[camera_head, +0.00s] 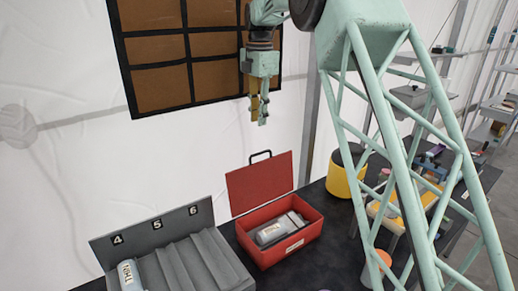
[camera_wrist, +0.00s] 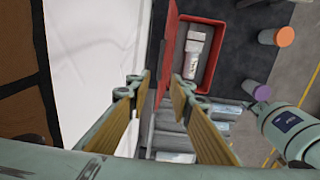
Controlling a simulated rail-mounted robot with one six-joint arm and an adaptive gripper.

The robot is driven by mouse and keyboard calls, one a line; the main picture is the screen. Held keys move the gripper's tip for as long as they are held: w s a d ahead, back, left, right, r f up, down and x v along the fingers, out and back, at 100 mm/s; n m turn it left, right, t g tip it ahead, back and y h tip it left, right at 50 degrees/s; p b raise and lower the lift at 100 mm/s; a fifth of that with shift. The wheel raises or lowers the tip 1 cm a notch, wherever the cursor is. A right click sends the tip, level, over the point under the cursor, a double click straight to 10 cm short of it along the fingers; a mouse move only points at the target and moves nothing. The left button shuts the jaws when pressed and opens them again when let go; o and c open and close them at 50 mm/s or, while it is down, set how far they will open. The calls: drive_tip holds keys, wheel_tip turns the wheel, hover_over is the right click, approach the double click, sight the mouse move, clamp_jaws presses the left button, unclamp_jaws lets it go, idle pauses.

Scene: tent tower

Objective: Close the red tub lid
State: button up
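The red tub (camera_head: 282,238) stands on the dark table with its lid (camera_head: 260,183) raised upright at its back edge. The lid has a black handle on its top edge. A grey-white bottle-like item (camera_head: 277,231) lies inside the tub. In the wrist view the tub (camera_wrist: 212,65) is below, with the lid (camera_wrist: 168,50) edge-on at its left and the item (camera_wrist: 193,55) inside. My gripper (camera_head: 260,115) hangs in the air above the lid, pointing down, touching nothing. In the wrist view its two yellow-padded fingers (camera_wrist: 160,85) are apart with nothing between them.
A grey slotted rack (camera_head: 195,265) marked 4, 5 and 6 stands left of the tub and holds a labelled cylinder (camera_head: 127,277). A yellow-and-black container (camera_head: 343,173) and an orange cup (camera_head: 376,267) stand to the right. A white wall lies behind.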

drive_tip(key=shift+f, duration=0.1)
drive_tip(key=shift+w+a+f, duration=0.1)
drive_tip(key=shift+f, duration=6.7)
drive_tip(key=shift+c, duration=0.5)
clamp_jaws()
